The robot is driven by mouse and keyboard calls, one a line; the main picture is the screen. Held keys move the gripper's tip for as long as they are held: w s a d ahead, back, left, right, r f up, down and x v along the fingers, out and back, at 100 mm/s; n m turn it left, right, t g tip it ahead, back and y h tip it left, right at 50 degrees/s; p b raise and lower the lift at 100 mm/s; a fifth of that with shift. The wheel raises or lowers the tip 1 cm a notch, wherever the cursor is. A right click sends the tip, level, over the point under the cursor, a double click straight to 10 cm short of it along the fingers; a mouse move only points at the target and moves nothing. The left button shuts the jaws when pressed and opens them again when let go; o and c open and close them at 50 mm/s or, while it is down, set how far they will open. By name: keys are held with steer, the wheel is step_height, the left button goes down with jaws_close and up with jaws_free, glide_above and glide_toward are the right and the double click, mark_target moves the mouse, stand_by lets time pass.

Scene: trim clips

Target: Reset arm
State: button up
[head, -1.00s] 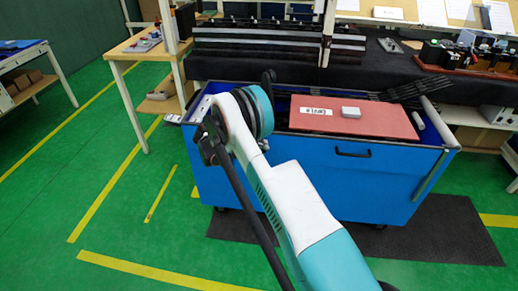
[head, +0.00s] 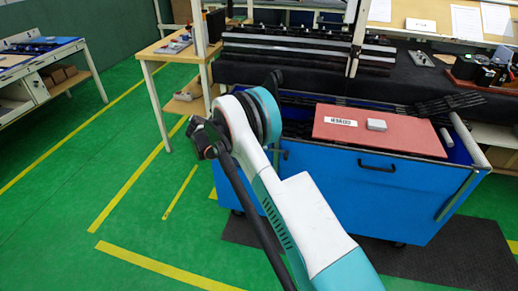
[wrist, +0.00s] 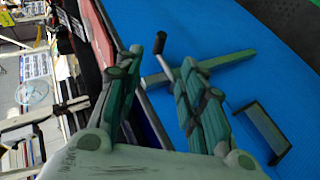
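My gripper (wrist: 162,52) shows in the wrist view with its two green-and-grey fingers spread apart. No object is clearly held between them; a thin dark rod shows near the fingertips, and I cannot tell what it belongs to. My white and teal arm (head: 305,215) rises from the bottom of the head view to a bent joint in front of the blue cart. The fingers cannot be made out in the head view.
The blue cart (head: 345,200) carries a red board (head: 385,138) with a small light box (head: 376,124) on it. Its blue side (wrist: 240,60) fills much of the wrist view. A wooden table (head: 165,48) stands behind left. Green floor (head: 90,190) is open at left.

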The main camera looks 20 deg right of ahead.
steer(key=s+a+r+n+t+y, duration=0.1)
steer(key=s+r+y, duration=0.1)
steer(key=s+r, duration=0.35)
steer(key=s+r+n+t+y, duration=0.1)
steer(key=s+r+t+y, duration=0.15)
steer(key=r, duration=0.65)
steer(key=s+a+r+n+t+y, duration=0.1)
steer(key=s+r+n, duration=0.1)
steer(key=s+r, duration=0.35)
steer(key=s+a+r+t+y, duration=0.1)
steer(key=s+a+t+y, duration=0.1)
steer(key=s, duration=1)
steer(key=s+a+r+t+y, duration=0.1)
steer(key=s+a+y, duration=0.3)
steer(key=s, duration=0.9)
steer(key=shift+s+a+r+n+t, duration=0.2)
steer(key=shift+a+r+n+t, duration=0.2)
steer(key=shift+a+t, duration=0.5)
